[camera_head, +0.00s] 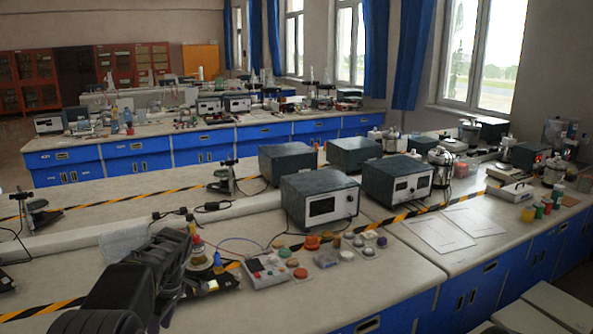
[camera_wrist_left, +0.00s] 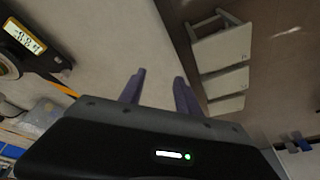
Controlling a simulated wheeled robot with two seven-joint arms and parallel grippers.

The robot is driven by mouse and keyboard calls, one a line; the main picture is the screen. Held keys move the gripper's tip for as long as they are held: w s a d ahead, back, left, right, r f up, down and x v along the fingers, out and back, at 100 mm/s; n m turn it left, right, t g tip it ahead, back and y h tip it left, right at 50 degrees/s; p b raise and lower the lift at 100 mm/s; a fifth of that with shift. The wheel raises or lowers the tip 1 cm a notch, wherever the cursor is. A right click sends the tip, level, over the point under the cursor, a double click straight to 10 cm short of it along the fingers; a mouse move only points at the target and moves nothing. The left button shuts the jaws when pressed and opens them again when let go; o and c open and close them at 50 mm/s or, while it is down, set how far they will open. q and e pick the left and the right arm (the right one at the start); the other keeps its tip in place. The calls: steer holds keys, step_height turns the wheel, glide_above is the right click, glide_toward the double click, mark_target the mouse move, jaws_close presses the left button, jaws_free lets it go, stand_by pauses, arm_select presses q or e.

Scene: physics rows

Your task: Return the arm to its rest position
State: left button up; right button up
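My left arm (camera_head: 130,280) reaches in from the lower left in the head view, black and low over the near bench (camera_head: 370,285). Its fingertips cannot be made out clearly there. In the left wrist view my left gripper (camera_wrist_left: 160,80) shows two purple-grey fingers set apart, with nothing between them. Beyond them lie the pale bench edge and the darker floor. My right arm and right gripper are not in view.
Next to my left arm are a control box with buttons (camera_head: 267,270) and several coloured caps. Grey instrument boxes (camera_head: 320,203) stand behind. Pale stools (camera_wrist_left: 222,62) stand beyond the bench edge. A device with a lit display (camera_wrist_left: 22,37) is at the left wrist view's upper left.

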arm_select(q)
steer(key=s+d+f+m+h, duration=0.15)
steer(key=s+d+f, duration=0.25)
steer(key=f, duration=0.4)
steer(key=s+d+f+m+h, duration=0.1)
steer(key=s+d+f+m, duration=0.2)
steer(key=f, duration=0.5)
steer(key=s+d+f+m+h, duration=0.2)
steer(key=s+d+f+m, duration=0.15)
steer(key=f, duration=0.45)
steer(key=s+d+f+m+h, duration=0.1)
steer(key=s+d, duration=0.3)
steer(key=s, duration=0.4)
steer(key=s+d+f+m+h, duration=0.1)
steer(key=s+d+f+m, duration=0.1)
steer(key=s+d, duration=0.3)
steer(key=s+d+f+m+h, duration=0.1)
steer(key=s+d, duration=0.4)
steer(key=s, duration=0.6)
step_height(320, 180, down, 3)
steer(key=shift+s+d+r+m, duration=0.2)
steer(key=shift+s+d+m, duration=0.05)
steer(key=shift+m, duration=0.55)
steer(key=shift+w, duration=0.1)
steer(key=shift+c, duration=0.4)
